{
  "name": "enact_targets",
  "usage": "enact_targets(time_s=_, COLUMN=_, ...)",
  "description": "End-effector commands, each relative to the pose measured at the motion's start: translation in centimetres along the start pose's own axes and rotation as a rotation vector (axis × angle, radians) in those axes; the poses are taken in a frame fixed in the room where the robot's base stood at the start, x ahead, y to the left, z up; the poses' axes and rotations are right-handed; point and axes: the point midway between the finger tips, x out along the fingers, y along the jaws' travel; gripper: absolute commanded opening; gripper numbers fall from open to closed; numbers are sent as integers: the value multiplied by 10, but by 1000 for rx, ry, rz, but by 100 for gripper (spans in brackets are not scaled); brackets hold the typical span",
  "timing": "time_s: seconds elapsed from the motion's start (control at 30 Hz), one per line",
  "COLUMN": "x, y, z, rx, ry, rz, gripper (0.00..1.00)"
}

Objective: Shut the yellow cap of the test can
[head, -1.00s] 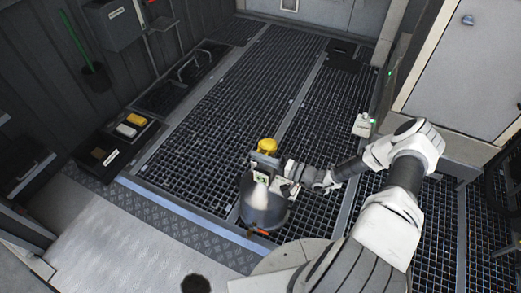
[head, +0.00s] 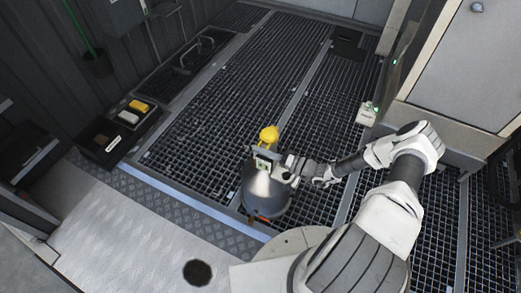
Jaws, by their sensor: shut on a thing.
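The test can (head: 262,198) is a dark grey, rounded can with an orange mark low on its side, in the lower middle of the head view. Its yellow cap (head: 269,134) shows beyond the top of the can, standing up and apart from the can's body. My gripper (head: 266,164) is at the top of the can, just on the near side of the cap, and is shut on the can's upper part. The exact grip and the can's mouth are too small and partly hidden to tell.
Dark floor grating (head: 215,120) spreads around the can, largely clear. A black tray (head: 100,150) with a yellow and a white block lies at left. A small white box (head: 366,114) stands at right beside the cabinet (head: 465,65). A dark round hole or disc (head: 197,272) lies at the bottom.

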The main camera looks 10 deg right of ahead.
Motion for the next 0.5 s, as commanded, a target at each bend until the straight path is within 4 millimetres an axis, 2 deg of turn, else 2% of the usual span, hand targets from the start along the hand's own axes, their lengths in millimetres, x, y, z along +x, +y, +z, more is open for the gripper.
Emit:
enact_targets(time_s=0.07, x=-3, y=2, z=-5, rx=-5, ry=9, rz=6, gripper=0)
enact_targets(time_s=0.1, x=-3, y=2, z=-5, rx=-5, ry=9, rz=6, gripper=16)
enact_targets(time_s=0.23, x=-2, y=1, z=-4, rx=-4, ry=7, rz=5, gripper=40)
enact_targets(time_s=0.5, x=-1, y=1, z=-2, rx=-2, ry=4, rz=2, gripper=41)
